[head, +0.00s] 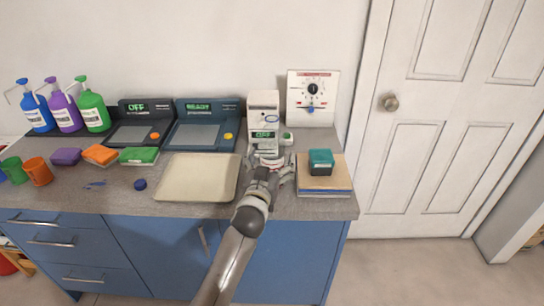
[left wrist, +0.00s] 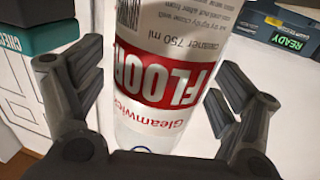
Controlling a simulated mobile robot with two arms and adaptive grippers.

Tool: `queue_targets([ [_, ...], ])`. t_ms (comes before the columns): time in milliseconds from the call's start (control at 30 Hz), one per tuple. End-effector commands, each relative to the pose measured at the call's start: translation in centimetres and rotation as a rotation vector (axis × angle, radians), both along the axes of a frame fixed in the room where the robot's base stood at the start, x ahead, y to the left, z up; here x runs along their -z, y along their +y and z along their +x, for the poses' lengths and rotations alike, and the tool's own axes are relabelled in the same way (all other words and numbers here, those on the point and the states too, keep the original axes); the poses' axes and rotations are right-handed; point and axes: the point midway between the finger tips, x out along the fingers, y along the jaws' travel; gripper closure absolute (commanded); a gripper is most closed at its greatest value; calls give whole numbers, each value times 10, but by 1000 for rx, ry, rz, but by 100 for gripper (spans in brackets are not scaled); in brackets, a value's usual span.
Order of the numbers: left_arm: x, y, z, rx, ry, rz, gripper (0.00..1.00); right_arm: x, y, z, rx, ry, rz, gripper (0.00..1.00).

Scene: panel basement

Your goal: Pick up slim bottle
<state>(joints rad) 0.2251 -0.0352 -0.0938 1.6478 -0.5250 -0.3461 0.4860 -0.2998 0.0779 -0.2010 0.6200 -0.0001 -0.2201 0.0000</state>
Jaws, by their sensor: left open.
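The bottle (left wrist: 165,75) is white with a red label reading "FLOOR" and small print. It fills the middle of the left wrist view, upside down there, and its ends run out of the frame or are hidden. My left gripper (left wrist: 158,80) is open, with one finger on each side of the bottle and gaps showing at both sides. In the head view my left gripper (head: 268,168) is over the right part of the counter, in front of the white machine (head: 263,104). The bottle is hard to make out there behind the gripper. My right gripper is not in view.
A cream tray (head: 197,178) lies left of my gripper. A teal box (head: 321,161) sits on a stack (head: 324,182) close to its right. Two scales, one a READY unit (head: 203,125), stand behind the tray. Pump bottles (head: 92,108) and cups are far left.

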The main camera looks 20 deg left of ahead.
Motion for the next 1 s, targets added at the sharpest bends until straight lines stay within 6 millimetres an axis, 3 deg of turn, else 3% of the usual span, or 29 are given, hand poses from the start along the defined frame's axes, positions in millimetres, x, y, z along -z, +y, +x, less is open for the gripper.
queue_targets([
  [300,0,0,4,0,-1,0,12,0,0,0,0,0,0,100],
  [733,0,0,4,0,0,0,66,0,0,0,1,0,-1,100],
  [1000,-1,0,4,1,-2,0,66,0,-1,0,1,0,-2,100],
])
